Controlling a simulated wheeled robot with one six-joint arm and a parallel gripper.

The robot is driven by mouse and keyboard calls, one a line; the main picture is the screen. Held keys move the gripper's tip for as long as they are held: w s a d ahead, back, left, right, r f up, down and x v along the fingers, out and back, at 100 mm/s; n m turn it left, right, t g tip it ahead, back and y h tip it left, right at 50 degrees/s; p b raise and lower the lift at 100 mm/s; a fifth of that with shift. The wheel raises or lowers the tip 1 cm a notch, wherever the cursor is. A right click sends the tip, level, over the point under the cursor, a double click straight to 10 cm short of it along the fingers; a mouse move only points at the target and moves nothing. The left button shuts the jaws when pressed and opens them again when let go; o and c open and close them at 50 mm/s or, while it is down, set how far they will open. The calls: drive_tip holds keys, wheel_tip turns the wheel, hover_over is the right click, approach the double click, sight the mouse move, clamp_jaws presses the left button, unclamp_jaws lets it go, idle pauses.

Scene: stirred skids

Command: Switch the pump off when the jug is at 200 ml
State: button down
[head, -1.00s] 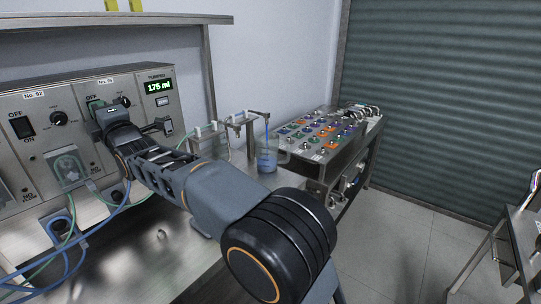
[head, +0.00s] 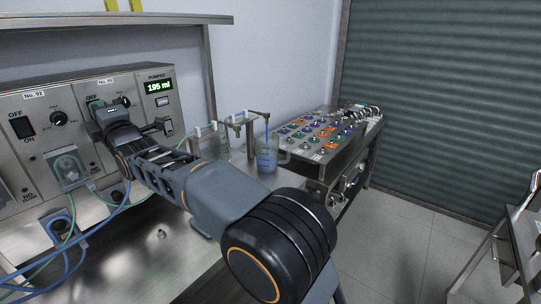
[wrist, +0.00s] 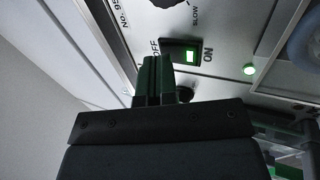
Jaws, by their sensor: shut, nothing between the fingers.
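The pump's counter (head: 158,87) under the word PUMPED reads 195 ml in the head view. The clear jug (head: 267,160) with blue liquid stands under a spout at the bench's right end; its scale is too small to read. The pump's rocker switch (wrist: 181,51) shows in the wrist view with a lit green window, between the labels OFF and ON. My gripper (wrist: 154,62) is shut and empty, with its fingertips at the OFF side of the switch; I cannot tell whether they touch it. In the head view my gripper (head: 98,112) covers part of the switch.
A second pump panel, No. 92 (head: 35,96), with its own OFF/ON switch (head: 22,127), is at the left. Tubes (head: 75,240) hang in front. A rack of coloured knobs (head: 320,133) stands right of the jug.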

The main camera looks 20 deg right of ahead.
drive_tip(key=shift+w+a, duration=0.2)
drive_tip(key=shift+w, duration=0.1)
drive_tip(key=shift+w, duration=0.15)
drive_tip(key=shift+s+d, duration=0.1)
drive_tip(key=shift+s, duration=0.15)
drive_tip(key=shift+s+d+b, duration=0.1)
drive_tip(key=shift+s+b, duration=0.1)
drive_tip(key=shift+b, duration=0.3)
drive_tip(key=shift+s+d+f+b, duration=0.15)
drive_tip(key=shift+s+d+b, duration=0.1)
drive_tip(key=shift+s+b, duration=0.3)
drive_tip(key=shift+s+d+b, duration=0.4)
drive_tip(key=shift+s+b, duration=0.3)
drive_tip(key=shift+s+d+b, duration=0.4)
drive_tip(key=shift+s+b, duration=0.25)
drive_tip(key=shift+s, duration=0.05)
drive_tip(key=shift+s+d+b, duration=0.4)
drive_tip(key=shift+s+b, duration=0.3)
